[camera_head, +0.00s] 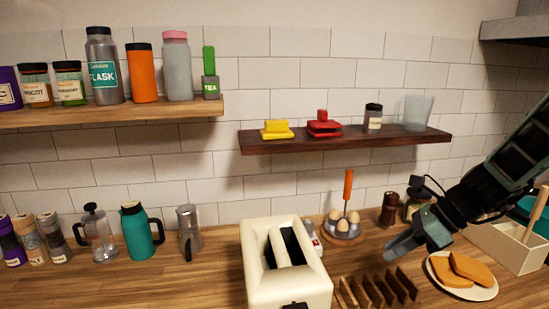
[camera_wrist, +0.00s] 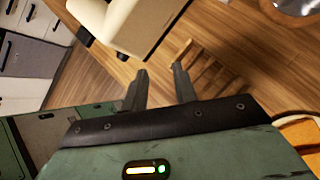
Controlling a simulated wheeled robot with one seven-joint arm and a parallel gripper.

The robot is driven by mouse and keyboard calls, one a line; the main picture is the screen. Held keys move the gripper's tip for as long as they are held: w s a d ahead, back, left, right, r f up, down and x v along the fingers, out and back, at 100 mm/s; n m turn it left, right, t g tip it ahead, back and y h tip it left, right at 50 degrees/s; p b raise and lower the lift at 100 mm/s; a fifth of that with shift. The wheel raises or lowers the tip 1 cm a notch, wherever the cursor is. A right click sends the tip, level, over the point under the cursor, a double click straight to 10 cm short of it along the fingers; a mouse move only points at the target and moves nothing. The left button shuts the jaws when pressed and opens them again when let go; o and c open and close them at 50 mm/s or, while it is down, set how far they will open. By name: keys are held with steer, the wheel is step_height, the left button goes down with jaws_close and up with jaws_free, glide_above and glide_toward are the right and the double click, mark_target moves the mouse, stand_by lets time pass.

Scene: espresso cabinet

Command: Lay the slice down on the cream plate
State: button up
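Two golden-brown toast slices lie on the cream plate (camera_head: 443,268) at the right of the counter in the head view. One slice (camera_head: 459,271) lies on the left and the other slice (camera_head: 472,268) overlaps beside it. In the wrist view, part of a slice (camera_wrist: 301,133) and the plate's rim show at the right edge. My gripper (camera_head: 396,251) is just left of the plate, above the counter. In the wrist view its two fingers (camera_wrist: 159,88) stand apart with nothing visible between them. The cream toaster (camera_head: 258,283) stands left of my gripper, with a dark slot visible.
A wooden toast rack (camera_head: 376,289) stands between toaster and plate, below my gripper. An egg holder (camera_head: 343,230) and a dark grinder (camera_head: 389,209) stand behind. A pale wooden box (camera_head: 500,247) is behind the plate. The counter left of the toaster is clear in front.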

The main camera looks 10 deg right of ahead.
steer(key=s+a+n+g+h, duration=0.1)
steer(key=s+a+n, duration=0.4)
steer(key=n, duration=0.6)
steer(key=s+a+n+g+h+b, duration=0.1)
steer(key=s+a+n+h, duration=0.2)
steer(key=s+a+n, duration=0.3)
steer(key=s+a+n+g+h+b, duration=0.1)
steer(key=s+a+n+h, duration=0.2)
steer(key=s+n, duration=0.8)
steer(key=shift+a+n, duration=1.3)
steer(key=shift+n, duration=1.4)
steer(key=shift+r, duration=0.1)
